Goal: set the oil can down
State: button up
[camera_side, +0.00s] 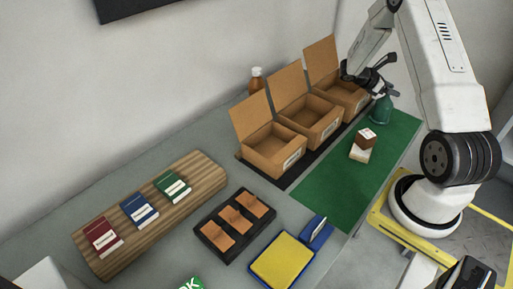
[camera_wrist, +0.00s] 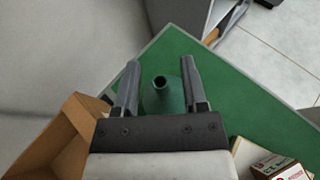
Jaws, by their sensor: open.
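The teal-green oil can (camera_side: 381,110) stands upright on the far end of the green mat (camera_side: 345,185), beside the farthest cardboard box. My gripper (camera_side: 389,78) is at the can's upper part in the side view, partly covering its top. In the wrist view, the oil can (camera_wrist: 163,98) is between the two spread fingers of my gripper (camera_wrist: 160,66), its dark spout opening facing the camera. The fingers are open, with a visible gap on the can's right side. The can's lower part is hidden by the gripper body in the wrist view.
Three open cardboard boxes (camera_side: 273,150) stand in a row on a dark strip left of the mat. A small brown-and-white box (camera_side: 366,138) sits on a pale block on the mat. A brown bottle (camera_side: 256,80) stands behind the boxes. The mat's near part is clear.

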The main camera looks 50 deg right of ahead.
jog(key=v, duration=1)
jog(key=shift+w+a, duration=0.2)
jog(key=shift+a, duration=0.05)
jog(key=a+m+t+y, duration=0.4)
jog(key=a+t, duration=0.2)
jog(key=a, duration=1.2)
jog(key=s+a+r+m+t+y, duration=0.1)
jog(key=a+m+t+y, duration=0.4)
jog(key=a, duration=1.4)
jog(key=shift+s+a+t, duration=0.15)
jog(key=shift+s+t, duration=0.15)
jog(key=shift+t, duration=0.2)
